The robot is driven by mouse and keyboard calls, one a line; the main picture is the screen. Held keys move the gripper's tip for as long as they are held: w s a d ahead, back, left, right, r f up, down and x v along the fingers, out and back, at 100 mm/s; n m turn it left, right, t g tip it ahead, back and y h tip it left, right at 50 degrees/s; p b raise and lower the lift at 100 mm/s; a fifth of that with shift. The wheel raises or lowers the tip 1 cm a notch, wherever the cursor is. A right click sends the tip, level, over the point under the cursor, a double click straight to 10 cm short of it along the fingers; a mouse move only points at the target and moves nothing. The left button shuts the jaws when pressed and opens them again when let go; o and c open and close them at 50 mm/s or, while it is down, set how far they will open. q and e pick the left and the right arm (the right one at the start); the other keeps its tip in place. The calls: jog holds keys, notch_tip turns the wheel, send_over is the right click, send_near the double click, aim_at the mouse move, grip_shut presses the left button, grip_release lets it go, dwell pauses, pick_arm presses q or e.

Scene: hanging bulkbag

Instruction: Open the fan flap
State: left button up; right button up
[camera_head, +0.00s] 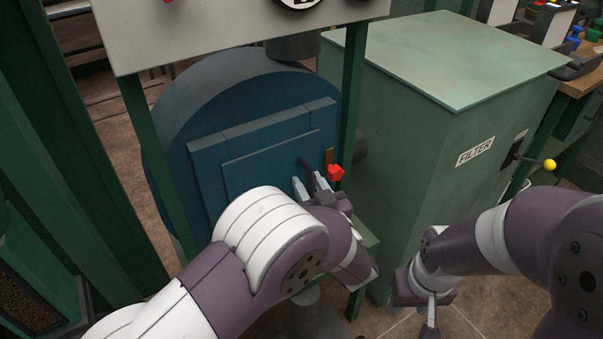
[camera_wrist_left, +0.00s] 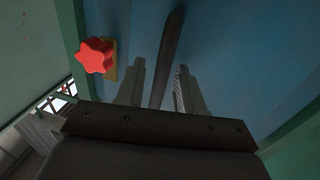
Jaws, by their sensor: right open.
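The fan flap (camera_head: 240,160) is a blue rectangular panel on the front of the round blue fan housing (camera_head: 205,95); it looks closed. A dark bar handle (camera_head: 303,164) stands on its right side and also shows in the left wrist view (camera_wrist_left: 170,50). My left gripper (camera_head: 309,184) is at this handle. In the left wrist view, its two fingers (camera_wrist_left: 158,85) are apart, with the bar between them and visible gaps beside it. A red star-shaped knob (camera_head: 336,172) sits right of the handle. My right gripper (camera_head: 430,318) is low at the right, open and empty.
A green filter cabinet (camera_head: 430,130) with a yellow-knobbed lever (camera_head: 549,165) stands at the right. Green posts (camera_head: 155,160) flank the fan, under a pale panel (camera_head: 220,30). A wooden bench (camera_head: 580,83) is at the far right. Open floor shows left of the fan.

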pick_arm(q)
grip_shut()
jog(key=shift+s+r, duration=0.1)
